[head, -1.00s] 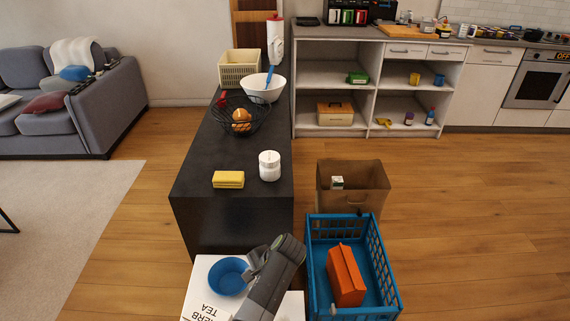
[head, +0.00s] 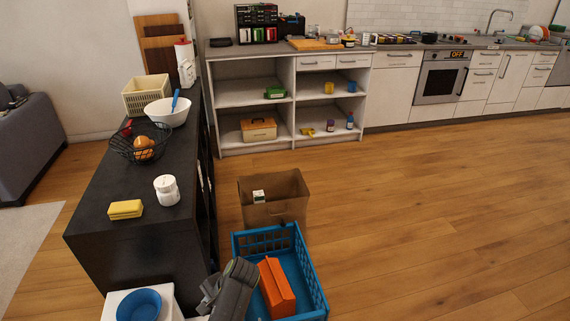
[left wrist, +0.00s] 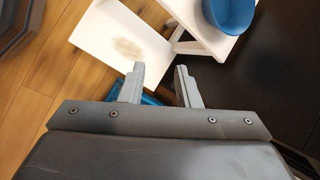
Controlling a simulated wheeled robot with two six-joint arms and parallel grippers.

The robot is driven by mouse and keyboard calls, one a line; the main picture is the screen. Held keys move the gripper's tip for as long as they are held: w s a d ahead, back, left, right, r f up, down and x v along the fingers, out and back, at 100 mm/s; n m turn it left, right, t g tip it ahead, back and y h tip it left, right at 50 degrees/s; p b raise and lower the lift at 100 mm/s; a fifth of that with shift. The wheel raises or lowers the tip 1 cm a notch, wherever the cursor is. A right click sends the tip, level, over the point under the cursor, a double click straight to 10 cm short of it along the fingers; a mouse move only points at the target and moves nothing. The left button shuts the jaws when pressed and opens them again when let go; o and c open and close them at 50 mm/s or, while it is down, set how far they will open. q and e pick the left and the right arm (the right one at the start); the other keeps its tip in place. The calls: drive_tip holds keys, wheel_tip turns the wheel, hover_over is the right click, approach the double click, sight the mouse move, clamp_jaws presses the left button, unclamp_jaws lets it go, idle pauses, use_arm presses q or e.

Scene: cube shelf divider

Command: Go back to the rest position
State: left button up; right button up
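My left gripper (left wrist: 160,68) shows in the left wrist view with its two grey fingers apart and nothing between them. It hangs over the floor beside a white stepped stand (left wrist: 120,40) with a blue bowl (left wrist: 230,12) on it. In the head view one grey arm of mine (head: 230,290) rises at the bottom, between the bowl (head: 139,305) and a blue crate (head: 313,285); its fingers cannot be made out there. My right gripper is in neither view.
An orange object (head: 277,288) lies in the crate. A brown open box (head: 272,205) stands just behind it. A dark counter (head: 110,225) is on the left, a white cube shelf (head: 228,97) at the back. The wooden floor on the right is clear.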

use_arm(q)
drive_tip(key=s+a+f+n+h+p, duration=0.1)
drive_tip(key=s+a+f+h, duration=0.1)
drive_tip(key=s+f, duration=0.7)
drive_tip(key=s+a+f+n+h+p, duration=0.1)
drive_tip(key=s+a+f, duration=0.1)
drive_tip(key=s+f, duration=0.65)
drive_tip(key=s+a+f+n, duration=0.2)
drive_tip(key=s+f, duration=0.1)
drive_tip(key=s, duration=0.5)
drive_tip(key=s+a+f+n+h+p, duration=0.1)
drive_tip(key=s+f, duration=0.3)
drive_tip(key=s, duration=0.4)
drive_tip(key=s+a+f+n+t+h, duration=0.1)
drive_tip(key=s+a+f+n, duration=0.2)
drive_tip(key=s, duration=0.6)
drive_tip(key=shift+a+f+n, duration=0.4)
drive_tip(key=shift+a+n, duration=0.05)
drive_tip(key=shift+n, duration=0.05)
